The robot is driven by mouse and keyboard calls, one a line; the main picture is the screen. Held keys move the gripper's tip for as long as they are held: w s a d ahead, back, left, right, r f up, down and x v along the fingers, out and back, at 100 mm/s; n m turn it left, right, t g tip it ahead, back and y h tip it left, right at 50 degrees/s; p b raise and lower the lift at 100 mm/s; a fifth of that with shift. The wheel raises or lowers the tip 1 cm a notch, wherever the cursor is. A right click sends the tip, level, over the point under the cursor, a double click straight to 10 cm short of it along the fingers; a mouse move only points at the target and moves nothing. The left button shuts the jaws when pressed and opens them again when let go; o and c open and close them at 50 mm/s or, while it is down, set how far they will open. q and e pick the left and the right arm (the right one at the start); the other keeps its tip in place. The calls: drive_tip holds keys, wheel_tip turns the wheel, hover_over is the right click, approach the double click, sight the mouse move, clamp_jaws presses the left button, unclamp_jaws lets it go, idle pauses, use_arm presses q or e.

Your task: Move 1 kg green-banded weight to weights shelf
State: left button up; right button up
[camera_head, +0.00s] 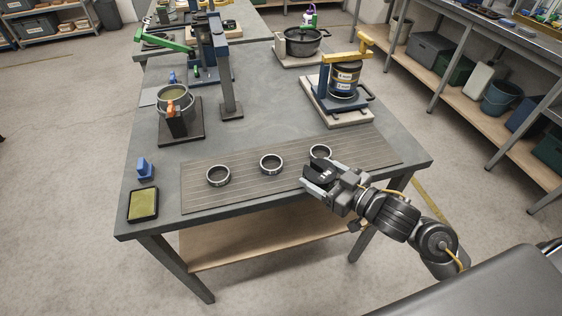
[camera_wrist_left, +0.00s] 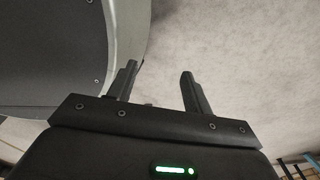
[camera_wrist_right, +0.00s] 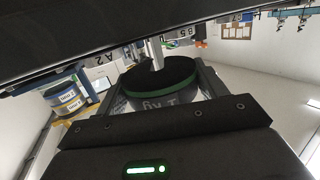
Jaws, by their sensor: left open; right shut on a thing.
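My right gripper (camera_head: 311,174) is shut on a dark round weight (camera_head: 321,173) over the front right part of the mat. In the right wrist view the weight (camera_wrist_right: 160,88) shows a green band around its side, between the fingers (camera_wrist_right: 163,82), with upside-down lettering that seems to read 1 kg. My left gripper (camera_wrist_left: 158,82) is open and empty in the left wrist view, with pale floor behind it; it is not in the head view. I cannot tell which shelf is the weights shelf.
A slatted mat (camera_head: 240,190) lies along the table front with three ring-shaped holders (camera_head: 271,164). Behind stand a yellow-lever stand with a banded can (camera_head: 345,78), a grey post (camera_head: 229,75) and a pot (camera_head: 176,101). The middle of the table (camera_head: 260,125) is clear.

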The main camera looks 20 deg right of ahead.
use_arm(q)
drive_tip(key=o, duration=0.5)
drive_tip(key=shift+w+d+r+p, duration=0.2)
drive_tip(key=shift+r+p, duration=0.45)
drive_tip(key=shift+r, duration=0.1)
use_arm(e)
drive_tip(key=w+r, duration=0.2)
drive_tip(key=r, duration=0.1)
drive_tip(key=w+r, duration=0.1)
drive_tip(key=r, duration=0.1)
drive_tip(key=shift+w+r, duration=0.1)
drive_tip(key=shift+w, duration=0.3)
drive_tip(key=w+r+m+h+p, duration=0.1)
drive_tip(key=w+r, duration=0.3)
drive_tip(key=r, duration=0.1)
drive_tip(key=t+b, duration=0.1)
hover_over(353, 151)
drive_tip(key=a, duration=0.1)
drive_tip(key=shift+h, duration=0.4)
wheel_tip(353, 151, down, 8)
drive_tip(key=shift+w+d+f, duration=0.1)
drive_tip(key=shift+d+f, duration=0.2)
drive_tip(key=shift+f, duration=0.1)
drive_tip(key=f, duration=0.3)
drive_tip(key=shift+d, duration=0.35)
use_arm(q)
drive_tip(key=shift+o, duration=0.2)
drive_tip(key=shift+s+d, duration=0.25)
use_arm(e)
drive_tip(key=shift+f, duration=0.4)
